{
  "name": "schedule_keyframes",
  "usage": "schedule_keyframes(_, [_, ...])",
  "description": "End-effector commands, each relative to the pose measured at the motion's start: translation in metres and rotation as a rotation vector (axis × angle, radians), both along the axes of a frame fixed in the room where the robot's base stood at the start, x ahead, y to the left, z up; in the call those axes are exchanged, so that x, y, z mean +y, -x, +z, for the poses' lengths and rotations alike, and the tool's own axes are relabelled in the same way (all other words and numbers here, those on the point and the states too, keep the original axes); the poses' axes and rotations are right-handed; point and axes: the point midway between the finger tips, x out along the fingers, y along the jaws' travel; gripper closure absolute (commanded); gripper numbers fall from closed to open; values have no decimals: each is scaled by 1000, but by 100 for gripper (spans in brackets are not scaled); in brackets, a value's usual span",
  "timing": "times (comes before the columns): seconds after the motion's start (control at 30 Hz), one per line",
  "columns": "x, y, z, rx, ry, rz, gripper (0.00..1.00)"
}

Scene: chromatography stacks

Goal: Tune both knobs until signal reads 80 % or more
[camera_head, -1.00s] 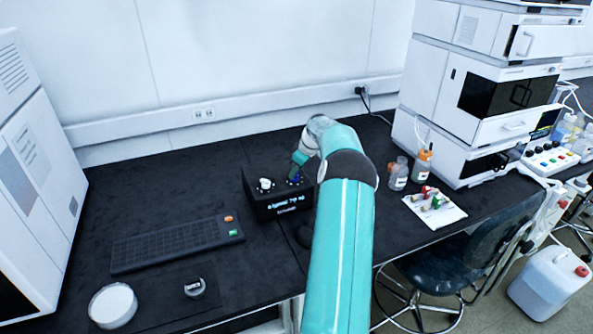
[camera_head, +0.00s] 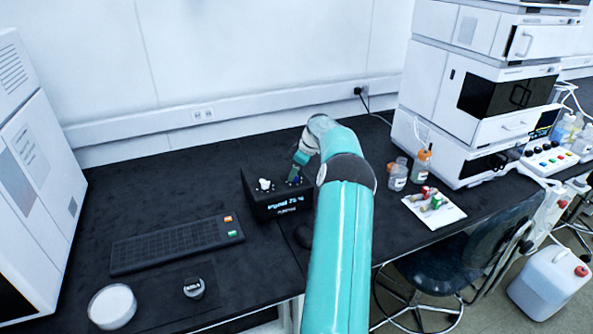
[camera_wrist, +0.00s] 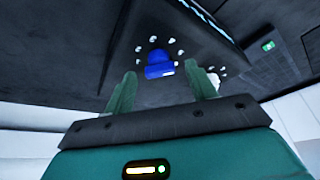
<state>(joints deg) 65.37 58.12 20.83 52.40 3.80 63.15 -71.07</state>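A black box (camera_head: 262,208) stands on the bench with a lit display (camera_head: 285,202) on its front. The display seems to read signal in the low seventies, but it is small and blurred. A white knob (camera_head: 264,184) is on its top left, and a blue knob (camera_head: 294,179) on its top right. My gripper (camera_head: 297,172) is at the blue knob from above. In the wrist view, my gripper's fingers (camera_wrist: 164,80) are apart, with the blue knob (camera_wrist: 158,66) ahead of the gap and clear space on both sides. White dots ring the knob. The white knob (camera_wrist: 213,79) is partly behind the right finger.
A keyboard (camera_head: 178,244) lies left of the box, with a white round lid (camera_head: 112,306) in front. Bottles (camera_head: 398,174) and a tray of vials (camera_head: 449,217) stand to the right, by the stacked instruments (camera_head: 465,120).

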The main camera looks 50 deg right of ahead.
Motion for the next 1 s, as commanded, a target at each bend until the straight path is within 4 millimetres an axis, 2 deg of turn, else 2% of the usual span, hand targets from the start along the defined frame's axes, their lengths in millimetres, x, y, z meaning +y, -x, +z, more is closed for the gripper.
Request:
schedule_keyframes(0.17, [0,0,2,-1,0,0,44])
schedule_keyframes(0.27, [-1,3,9,-1,1,0,44])
schedule_keyframes(0.8, [-11,43,109,-1,2,-1,44])
schedule_keyframes(1.0, [-13,51,126,-1,0,0,44])
